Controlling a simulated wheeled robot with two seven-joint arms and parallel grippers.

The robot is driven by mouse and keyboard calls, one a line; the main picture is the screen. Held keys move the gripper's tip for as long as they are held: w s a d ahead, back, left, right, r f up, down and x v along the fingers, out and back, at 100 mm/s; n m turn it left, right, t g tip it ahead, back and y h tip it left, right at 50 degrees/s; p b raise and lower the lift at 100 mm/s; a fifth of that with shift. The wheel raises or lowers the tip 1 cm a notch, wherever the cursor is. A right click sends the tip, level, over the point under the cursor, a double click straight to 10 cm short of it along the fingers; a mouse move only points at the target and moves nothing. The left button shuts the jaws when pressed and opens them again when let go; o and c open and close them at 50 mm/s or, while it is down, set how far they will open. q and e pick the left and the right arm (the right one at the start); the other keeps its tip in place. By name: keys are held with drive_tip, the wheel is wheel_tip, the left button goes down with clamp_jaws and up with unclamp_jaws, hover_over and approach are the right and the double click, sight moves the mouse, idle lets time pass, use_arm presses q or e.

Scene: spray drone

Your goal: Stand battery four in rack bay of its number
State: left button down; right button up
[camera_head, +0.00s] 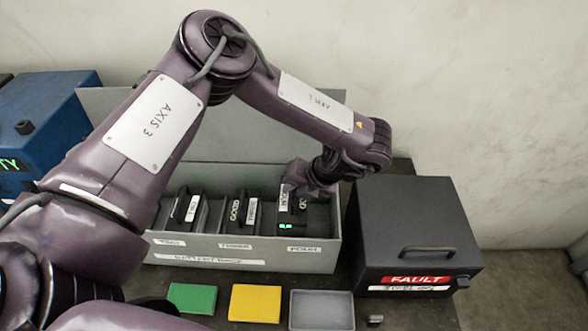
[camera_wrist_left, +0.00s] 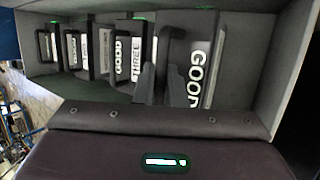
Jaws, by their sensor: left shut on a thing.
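The grey battery rack (camera_head: 215,247) stands in the middle of the bench, with bay labels along its front. A dark battery (camera_head: 310,222) with a lit green display is upright in the right-hand bay, behind the label that reads FOUR; its base is hidden by the rack wall. My left gripper (camera_head: 298,192) reaches down from above and is shut on this battery at its top. In the left wrist view the battery (camera_wrist_left: 188,45) shows a GOOD label beside the fingers (camera_wrist_left: 165,85). The battery marked THREE (camera_wrist_left: 130,50) stands in the neighbouring bay. My right gripper is not in view.
A black box with a FAULT label (camera_head: 418,240) stands close to the rack's right side. Green (camera_head: 192,298), yellow (camera_head: 255,303) and grey (camera_head: 321,310) trays lie in front. A blue case (camera_head: 45,120) stands at left. Other batteries (camera_head: 187,208) fill bays to the left.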

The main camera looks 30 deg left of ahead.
sight(299, 201)
use_arm(q)
drive_tip(key=shift+f, duration=2.6)
drive_tip(key=shift+a+f, duration=0.1)
drive_tip(key=shift+f, duration=0.35)
drive_tip(key=shift+w, duration=0.1)
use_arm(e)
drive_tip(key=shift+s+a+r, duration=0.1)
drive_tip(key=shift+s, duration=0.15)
use_arm(q)
drive_tip(key=c, duration=1.9)
unclamp_jaws()
drive_tip(key=shift+f, duration=0.2)
drive_tip(key=shift+c, duration=0.2)
drive_tip(key=o, duration=0.4)
drive_tip(key=shift+s+r, duration=0.1)
drive_tip(key=shift+s, duration=0.15)
drive_tip(key=shift+o, duration=0.2)
